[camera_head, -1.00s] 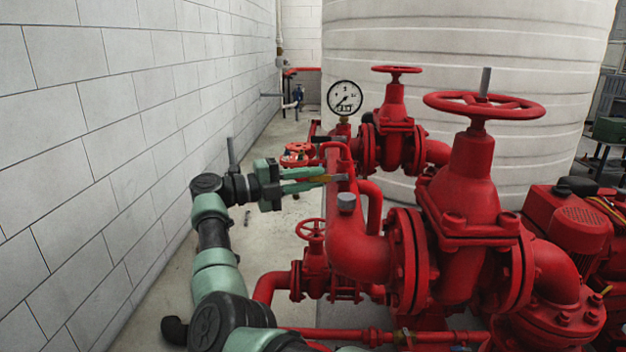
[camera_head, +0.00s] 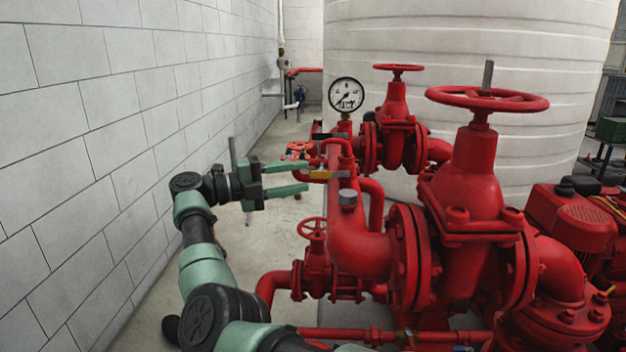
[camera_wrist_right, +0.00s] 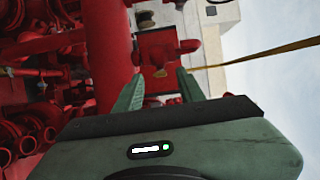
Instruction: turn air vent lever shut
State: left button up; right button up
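The air vent lever (camera_head: 320,174) is a small yellow handle with a grey end. It lies about level in front of the red pipe (camera_head: 337,185), below the pressure gauge, in the head view. My right gripper (camera_head: 307,176) is open and empty, just left of the lever, with its two green fingers apart one above the other. In the right wrist view the open fingers (camera_wrist_right: 158,88) point at a red fitting (camera_wrist_right: 160,50), and a small yellow bit shows between them. Contact between fingers and lever cannot be told. My left gripper is out of view.
A round gauge (camera_head: 346,95) stands above the pipe. Large red valves with handwheels (camera_head: 487,99) fill the right, before a white tank (camera_head: 470,45). A block wall (camera_head: 90,130) runs along the left. Some floor (camera_head: 160,290) is clear between wall and pipes.

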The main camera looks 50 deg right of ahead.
jog(key=shift+v, duration=1.65)
